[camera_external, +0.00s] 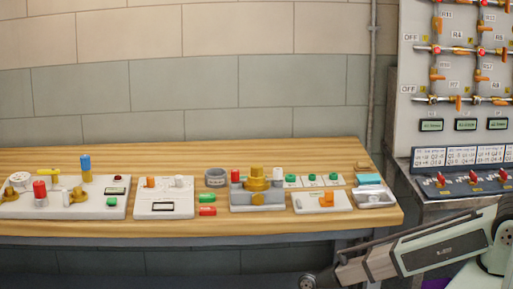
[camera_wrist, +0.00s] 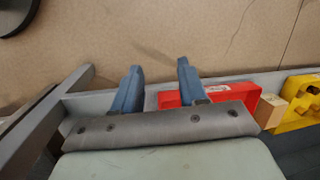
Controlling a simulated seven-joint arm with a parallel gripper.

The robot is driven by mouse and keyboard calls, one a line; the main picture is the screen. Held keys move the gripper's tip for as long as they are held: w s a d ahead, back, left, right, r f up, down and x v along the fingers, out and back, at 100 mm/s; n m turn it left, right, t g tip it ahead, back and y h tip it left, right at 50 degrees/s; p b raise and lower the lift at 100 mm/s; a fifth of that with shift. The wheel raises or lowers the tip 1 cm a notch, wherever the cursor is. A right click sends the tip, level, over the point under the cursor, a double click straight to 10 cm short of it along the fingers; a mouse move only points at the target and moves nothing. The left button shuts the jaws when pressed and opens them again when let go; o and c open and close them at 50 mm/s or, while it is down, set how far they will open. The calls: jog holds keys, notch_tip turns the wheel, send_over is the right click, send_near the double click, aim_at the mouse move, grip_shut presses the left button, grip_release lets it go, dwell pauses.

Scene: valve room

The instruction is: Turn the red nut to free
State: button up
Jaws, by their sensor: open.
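On the workbench in the external view, a red cylindrical piece (camera_external: 40,192) stands on a light base at the left. A second red piece (camera_external: 235,176) stands beside a brass fitting (camera_external: 257,180) on a grey block. I cannot tell which of them is the red nut, and no free mark is readable. My gripper (camera_wrist: 158,70) shows in the wrist view with its two blue fingers apart and nothing between them. It is away from both red pieces, neither of which shows clearly there. My arm is low at the bottom right of the external view, with its end out of sight.
The wooden bench (camera_external: 160,156) carries several fixtures, a blue-topped post (camera_external: 86,166) and a grey round container (camera_external: 215,177). A valve panel (camera_external: 460,60) stands at the right. In the wrist view, a red tray-like object (camera_wrist: 235,97) and a yellow object (camera_wrist: 300,100) lie near the fingers.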

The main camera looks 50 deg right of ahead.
jog(key=w+a+r+m+t+y, duration=0.2)
jog(key=w+a+r+m, duration=0.1)
jog(key=w+a+r, duration=0.85)
jog(key=w+a+r+m+t+y, duration=0.2)
jog(key=w+a+r, duration=0.7)
jog(key=a+r, duration=0.55)
jog(key=shift+h, duration=0.4)
jog(key=w+r, duration=0.2)
jog(key=r, duration=0.3)
jog(key=w+d+r, duration=0.1)
jog(key=w+r, duration=0.1)
jog(key=r, duration=0.3)
jog(key=w+r, duration=0.2)
jog(key=r, duration=0.3)
jog(key=shift+w+d+r, duration=0.1)
jog(key=shift+w+d, duration=0.2)
jog(key=shift+d, duration=0.1)
notch_tip(320, 180, up, 23)
jog(key=n+g+h, duration=0.1)
jog(key=g+h, duration=0.3)
jog(key=h, duration=0.2)
send_over(235, 170)
notch_tip(235, 170, down, 14)
jog(key=shift+s+a+r, duration=0.1)
